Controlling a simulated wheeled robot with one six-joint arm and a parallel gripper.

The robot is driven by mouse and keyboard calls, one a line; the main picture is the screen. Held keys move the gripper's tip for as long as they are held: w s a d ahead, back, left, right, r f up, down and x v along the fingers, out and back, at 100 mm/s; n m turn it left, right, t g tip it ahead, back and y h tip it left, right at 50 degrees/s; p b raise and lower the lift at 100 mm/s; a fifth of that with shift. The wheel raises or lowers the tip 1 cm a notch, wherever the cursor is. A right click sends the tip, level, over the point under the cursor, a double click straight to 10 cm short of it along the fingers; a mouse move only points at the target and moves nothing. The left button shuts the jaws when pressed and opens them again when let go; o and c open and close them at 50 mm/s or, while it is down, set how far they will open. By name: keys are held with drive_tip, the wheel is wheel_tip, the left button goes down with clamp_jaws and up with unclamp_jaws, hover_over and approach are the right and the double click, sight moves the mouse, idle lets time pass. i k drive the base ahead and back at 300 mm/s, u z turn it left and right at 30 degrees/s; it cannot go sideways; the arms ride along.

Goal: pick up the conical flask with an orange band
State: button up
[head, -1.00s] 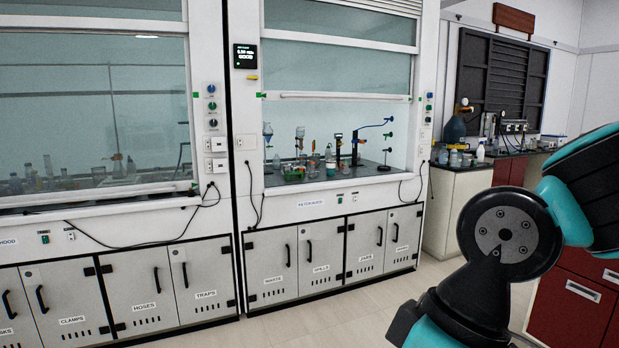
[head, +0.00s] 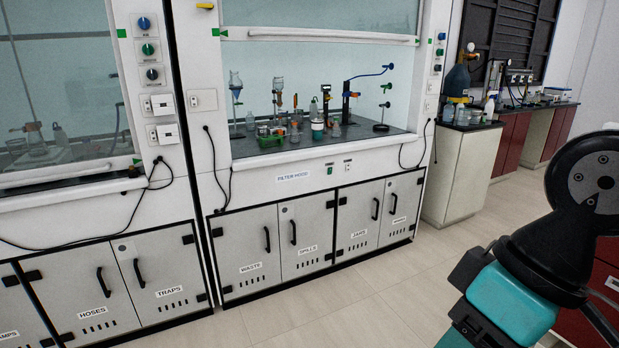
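The right-hand fume hood, labelled "FILTER HOOD" (head: 292,176), is open at the front. Small glassware stands on its dark worktop (head: 270,149). A small conical-looking flask (head: 336,129) stands there towards the middle, and another conical-looking piece (head: 295,131) is to its left. They are too small for me to make out an orange band on either one. Part of my arm shows at the right, well away from the hood. My gripper is not in view.
Stands with blue and black fittings (head: 347,104), a green tray (head: 268,141) and a white bottle (head: 317,128) crowd the worktop. The left hood (head: 65,170) holds more glassware behind its sash. Pale floor (head: 345,305) before the hoods is clear. A side bench (head: 463,175) stands right.

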sight(294, 137)
drive_tip(key=z, duration=0.1)
drive_tip(key=i, duration=2.35)
drive_tip(key=u, duration=0.85)
drive_tip(key=i, duration=1.65)
drive_tip(key=u, duration=0.55)
